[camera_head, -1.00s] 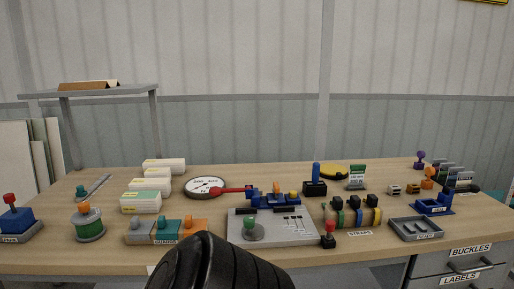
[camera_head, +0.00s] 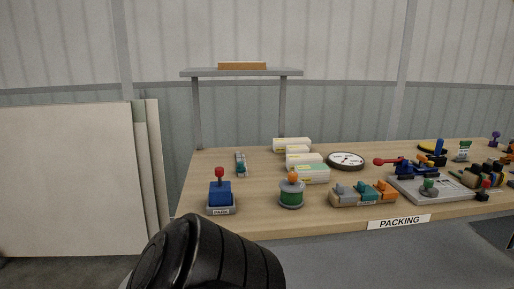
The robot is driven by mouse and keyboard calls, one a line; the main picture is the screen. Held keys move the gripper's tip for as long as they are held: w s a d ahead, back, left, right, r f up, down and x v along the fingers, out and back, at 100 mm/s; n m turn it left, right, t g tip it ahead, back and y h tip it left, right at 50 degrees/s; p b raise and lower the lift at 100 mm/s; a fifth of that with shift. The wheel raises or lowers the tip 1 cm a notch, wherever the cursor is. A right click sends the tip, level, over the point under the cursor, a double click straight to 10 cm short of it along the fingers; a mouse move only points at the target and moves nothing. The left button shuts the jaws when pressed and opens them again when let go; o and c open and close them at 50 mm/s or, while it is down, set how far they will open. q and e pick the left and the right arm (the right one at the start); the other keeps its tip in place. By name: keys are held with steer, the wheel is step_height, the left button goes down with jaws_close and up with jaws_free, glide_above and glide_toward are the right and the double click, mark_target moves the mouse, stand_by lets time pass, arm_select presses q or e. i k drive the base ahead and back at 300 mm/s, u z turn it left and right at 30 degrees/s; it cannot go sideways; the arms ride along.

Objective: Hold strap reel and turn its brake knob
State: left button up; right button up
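A small green reel (camera_head: 291,197) with grey flanges stands upright near the front edge of the table. An orange knob (camera_head: 293,177) sits on top of it. This looks like the strap reel with its brake knob. Nothing touches the reel. Neither of my grippers is in view.
Left of the reel is a blue block with a red knob (camera_head: 220,192). Right of it is a holder with grey, teal and orange pieces (camera_head: 364,193). White boxes (camera_head: 297,160) stand behind. A shelf (camera_head: 242,72) rises at the back; pale panels (camera_head: 70,180) lean at left.

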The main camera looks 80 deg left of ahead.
mark_target(292, 177)
steer(key=u, duration=1.8)
